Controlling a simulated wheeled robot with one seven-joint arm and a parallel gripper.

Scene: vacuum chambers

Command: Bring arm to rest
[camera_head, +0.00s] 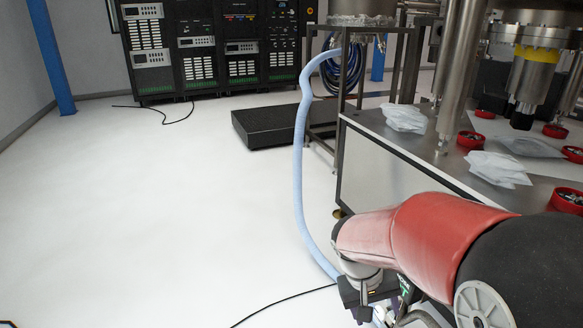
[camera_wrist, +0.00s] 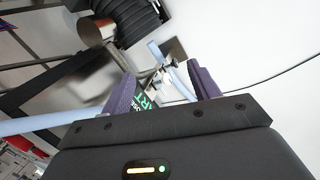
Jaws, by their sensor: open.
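My arm, with red and black links (camera_head: 435,240), reaches in from the lower right of the head view, in front of the metal table.
The metal table (camera_head: 395,180) at right bears red bowls, white bags (camera_head: 498,168) and steel chamber parts. The blue hose (camera_head: 299,180) hangs down beside it. A black slab (camera_head: 268,127) and electronics racks (camera_head: 215,50) stand behind.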

